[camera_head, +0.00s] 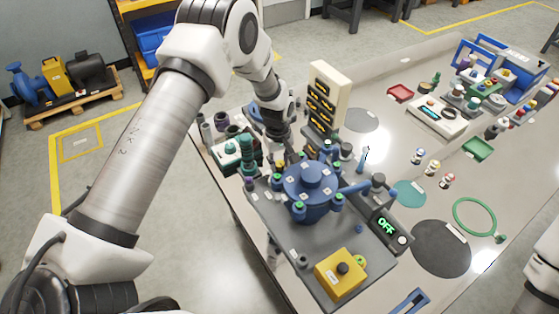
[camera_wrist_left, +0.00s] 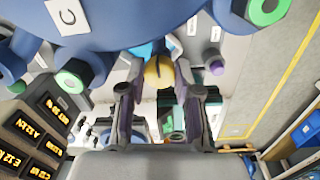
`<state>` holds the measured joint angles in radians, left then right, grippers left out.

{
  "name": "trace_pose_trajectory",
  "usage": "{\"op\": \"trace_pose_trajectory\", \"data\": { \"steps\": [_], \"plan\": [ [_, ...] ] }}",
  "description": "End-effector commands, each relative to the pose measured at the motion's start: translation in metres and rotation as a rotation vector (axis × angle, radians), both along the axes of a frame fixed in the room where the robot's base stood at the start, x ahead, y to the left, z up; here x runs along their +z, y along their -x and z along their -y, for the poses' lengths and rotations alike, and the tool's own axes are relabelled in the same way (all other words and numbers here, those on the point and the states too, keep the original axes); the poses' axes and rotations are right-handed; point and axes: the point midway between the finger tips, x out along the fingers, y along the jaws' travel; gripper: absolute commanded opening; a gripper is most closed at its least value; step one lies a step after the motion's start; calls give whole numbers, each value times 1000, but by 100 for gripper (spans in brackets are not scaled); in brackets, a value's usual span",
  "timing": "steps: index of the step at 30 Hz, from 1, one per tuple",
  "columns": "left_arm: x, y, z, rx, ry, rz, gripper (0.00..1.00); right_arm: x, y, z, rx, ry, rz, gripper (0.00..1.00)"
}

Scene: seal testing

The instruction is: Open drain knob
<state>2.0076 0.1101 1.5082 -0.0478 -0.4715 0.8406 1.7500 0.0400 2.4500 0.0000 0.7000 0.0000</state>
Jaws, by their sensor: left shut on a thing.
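A yellow knob (camera_wrist_left: 158,72) with a dark slot shows in the left wrist view, below the rim of the blue vessel (camera_wrist_left: 150,22). My left gripper (camera_wrist_left: 157,88) has a finger on each side of the knob and is shut on it. In the head view the blue vessel (camera_head: 312,186) stands on a grey base plate, with green-marked nuts around its lid. My left gripper (camera_head: 287,152) reaches down at its far side, its fingertips and the held knob hard to make out there. My right gripper is out of view.
A display block (camera_head: 326,98) with several readouts stands close behind the gripper. A pump and valves (camera_head: 246,160) crowd its left. The right of the bench has open room around a green ring (camera_head: 474,216).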

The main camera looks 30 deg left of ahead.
Motion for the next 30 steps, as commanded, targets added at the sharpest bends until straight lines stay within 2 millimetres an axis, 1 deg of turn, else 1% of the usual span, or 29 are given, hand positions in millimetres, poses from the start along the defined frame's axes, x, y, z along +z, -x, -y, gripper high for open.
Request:
{"op": "trace_pose_trajectory", "data": {
  "steps": [1,7,8,9,17,20,23,26,30],
  "plan": [
    [-3,2,0,1,0,-6,0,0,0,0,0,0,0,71],
    [-3,2,0,1,0,-6,0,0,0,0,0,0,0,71],
    [-3,2,0,1,1,-7,43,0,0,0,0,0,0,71],
    [-2,2,0,1,1,-6,57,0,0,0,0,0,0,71],
    [-1,1,0,0,0,-3,58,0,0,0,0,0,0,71],
    [4,0,0,0,1,-1,58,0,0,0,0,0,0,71],
    [17,0,0,-1,0,1,58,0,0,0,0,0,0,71],
    [41,0,-1,0,0,4,58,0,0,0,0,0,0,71],
    [77,1,-2,1,1,1,58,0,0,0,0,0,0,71]
  ]
}}
